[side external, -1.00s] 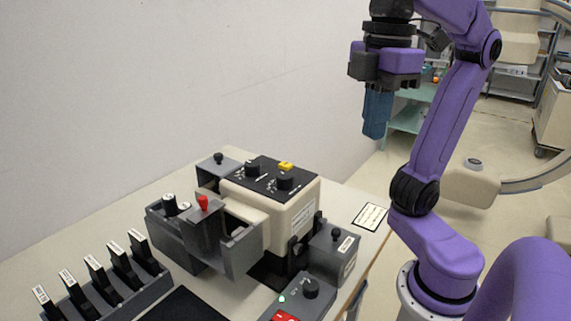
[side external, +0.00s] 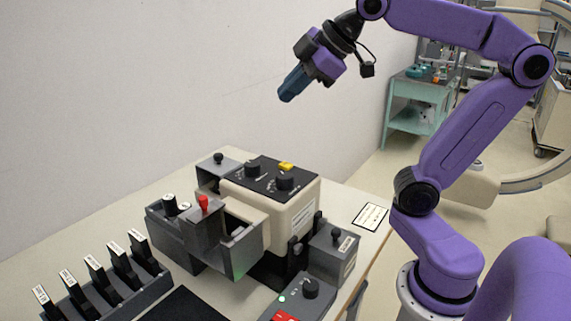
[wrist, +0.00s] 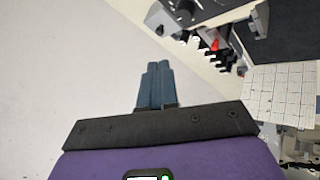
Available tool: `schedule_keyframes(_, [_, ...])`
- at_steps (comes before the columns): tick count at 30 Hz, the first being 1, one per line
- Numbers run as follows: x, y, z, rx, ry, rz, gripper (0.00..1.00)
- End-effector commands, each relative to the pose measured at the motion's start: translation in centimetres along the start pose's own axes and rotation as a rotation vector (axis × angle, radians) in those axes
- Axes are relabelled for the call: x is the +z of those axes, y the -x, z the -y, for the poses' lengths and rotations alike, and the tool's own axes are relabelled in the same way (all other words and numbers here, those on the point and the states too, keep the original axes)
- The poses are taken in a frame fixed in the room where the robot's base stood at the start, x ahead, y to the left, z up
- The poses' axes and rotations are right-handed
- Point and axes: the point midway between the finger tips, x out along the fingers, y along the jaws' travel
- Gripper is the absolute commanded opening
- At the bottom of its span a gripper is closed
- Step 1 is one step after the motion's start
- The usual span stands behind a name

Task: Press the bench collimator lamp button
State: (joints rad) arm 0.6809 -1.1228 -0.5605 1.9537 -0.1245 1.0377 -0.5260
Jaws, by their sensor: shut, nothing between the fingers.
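The bench collimator (side external: 270,205) is a cream box with a black top panel on the table. Two black knobs and a yellow button (side external: 286,167) sit on that panel; the button is at its back edge. My gripper (side external: 287,97) is shut and empty, tilted down to the left, in the air well above the collimator. The yellow button cannot be made out in the wrist view.
A red-topped knob (side external: 203,203) stands on a grey block at the collimator's front. A rack of labelled slides (side external: 105,280) is at front left. A control box (side external: 300,300) with a green light and red switch is at front right. The wall is behind.

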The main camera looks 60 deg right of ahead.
Motion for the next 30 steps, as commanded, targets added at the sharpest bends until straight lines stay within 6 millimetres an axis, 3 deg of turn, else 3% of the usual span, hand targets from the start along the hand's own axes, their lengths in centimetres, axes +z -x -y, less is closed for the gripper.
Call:
schedule_keyframes(4, [0.8, -0.4, -2.5, 0.098, 0.014, -0.019, 0.00])
schedule_keyframes(15, [2.9, -3.8, -0.4, 0.093, 0.018, -0.021, 0.00])
schedule_keyframes(30, [3.2, -4.2, -0.1, 0.093, 0.018, -0.022, 0.00])
